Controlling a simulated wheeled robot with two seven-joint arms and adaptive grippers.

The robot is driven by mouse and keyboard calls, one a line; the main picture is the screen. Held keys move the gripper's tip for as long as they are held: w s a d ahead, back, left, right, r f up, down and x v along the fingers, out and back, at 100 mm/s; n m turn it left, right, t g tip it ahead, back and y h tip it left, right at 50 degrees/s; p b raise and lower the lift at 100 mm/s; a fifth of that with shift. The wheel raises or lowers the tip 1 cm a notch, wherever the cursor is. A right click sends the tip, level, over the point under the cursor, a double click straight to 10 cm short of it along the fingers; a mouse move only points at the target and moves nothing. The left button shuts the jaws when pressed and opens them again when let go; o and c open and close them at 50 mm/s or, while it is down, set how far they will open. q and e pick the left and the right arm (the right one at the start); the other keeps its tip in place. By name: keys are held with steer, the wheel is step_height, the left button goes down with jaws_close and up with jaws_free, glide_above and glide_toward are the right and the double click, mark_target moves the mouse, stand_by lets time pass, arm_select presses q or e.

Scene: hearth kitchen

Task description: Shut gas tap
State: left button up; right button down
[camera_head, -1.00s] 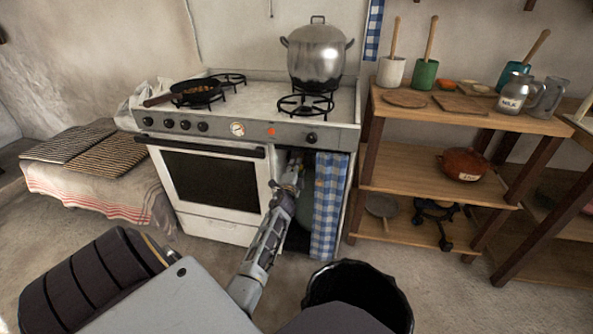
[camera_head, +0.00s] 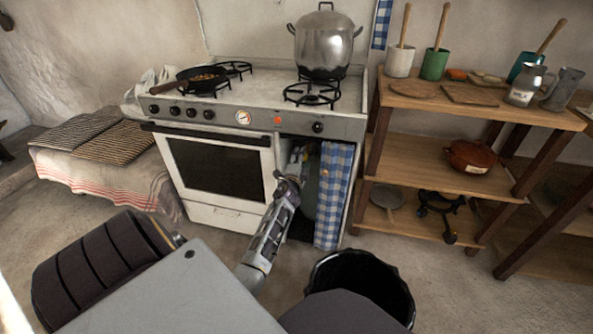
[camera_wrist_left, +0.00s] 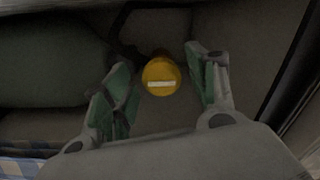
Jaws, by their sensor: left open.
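The gas tap (camera_wrist_left: 161,77) is a round yellow knob with a white bar lying across it, seen in the left wrist view. My left gripper (camera_wrist_left: 165,84) is open, with one green-padded finger on each side of the tap; I cannot tell whether either touches it. In the head view my left arm reaches into the open compartment at the right of the stove. There the gripper's fingertips and the tap are hard to make out. A grey-green gas bottle (camera_head: 311,195) stands in that compartment and also shows in the left wrist view (camera_wrist_left: 50,65). My right gripper is out of view.
A blue checked curtain (camera_head: 332,195) hangs at the compartment's right side. The stove (camera_head: 215,175) carries a pan (camera_head: 203,79) and a large pot (camera_head: 324,45). A wooden shelf (camera_head: 440,163) stands to the right. A black bin (camera_head: 360,285) stands on the floor in front.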

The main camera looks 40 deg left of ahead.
arm_select(q)
steer(key=v, duration=1.1)
stand_by(0.4)
steer(key=shift+s+d, duration=0.1)
steer(key=shift+s, duration=0.1)
stand_by(0.5)
